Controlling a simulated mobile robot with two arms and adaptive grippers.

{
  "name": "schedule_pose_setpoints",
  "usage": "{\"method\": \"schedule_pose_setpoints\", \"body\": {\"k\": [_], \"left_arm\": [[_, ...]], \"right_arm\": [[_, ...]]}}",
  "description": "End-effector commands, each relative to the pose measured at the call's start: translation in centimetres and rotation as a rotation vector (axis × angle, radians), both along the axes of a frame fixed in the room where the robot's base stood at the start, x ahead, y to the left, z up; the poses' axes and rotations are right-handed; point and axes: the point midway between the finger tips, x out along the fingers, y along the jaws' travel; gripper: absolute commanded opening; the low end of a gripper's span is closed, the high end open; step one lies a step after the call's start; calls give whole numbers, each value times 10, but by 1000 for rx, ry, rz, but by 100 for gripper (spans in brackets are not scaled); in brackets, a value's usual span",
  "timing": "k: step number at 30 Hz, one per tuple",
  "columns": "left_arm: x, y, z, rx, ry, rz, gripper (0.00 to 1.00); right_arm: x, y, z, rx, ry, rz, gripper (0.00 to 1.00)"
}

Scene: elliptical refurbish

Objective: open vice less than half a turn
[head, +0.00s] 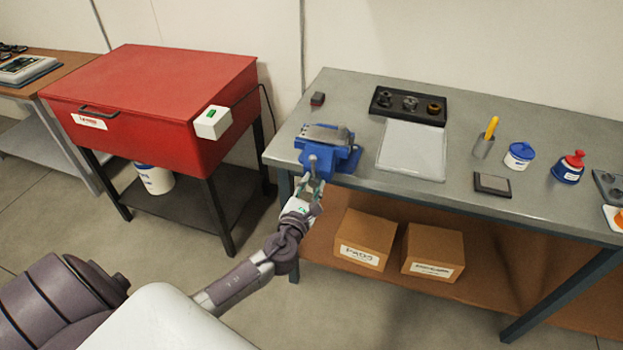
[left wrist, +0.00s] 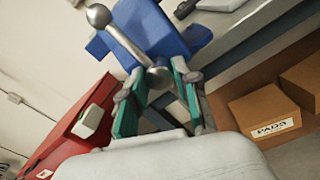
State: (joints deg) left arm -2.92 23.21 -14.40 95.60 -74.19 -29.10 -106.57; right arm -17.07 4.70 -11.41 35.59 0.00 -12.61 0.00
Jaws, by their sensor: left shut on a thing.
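The blue vice (head: 345,158) with grey metal on top is at the left front corner of the grey workbench (head: 460,190). Its handle (head: 312,163) faces the front edge. In the left wrist view, the handle (left wrist: 124,40) is a silver bar with a ball end, slanting from upper left down to between my fingers. My left gripper (head: 311,182) is in front of the vice, and its green-padded fingers (left wrist: 160,82) are shut on the handle's lower end. The held end is partly hidden by the fingers. My right gripper is not in view.
A red cabinet (head: 150,95) stands left of the bench. A black tray (head: 408,119) with metal parts and a pale mat (head: 412,165) lie right of the vice. Cardboard boxes (head: 365,237) sit on the lower shelf. The floor before the bench is clear.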

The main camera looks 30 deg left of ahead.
Motion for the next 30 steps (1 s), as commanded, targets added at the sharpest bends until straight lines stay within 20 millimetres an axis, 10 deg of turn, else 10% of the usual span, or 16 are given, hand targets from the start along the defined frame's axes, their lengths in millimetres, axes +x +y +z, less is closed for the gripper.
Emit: {"method": "schedule_pose_setpoints", "body": {"k": [30], "left_arm": [[2, 1, 5, 825, 193, 3, 0]], "right_arm": [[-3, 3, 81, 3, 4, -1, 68]]}}
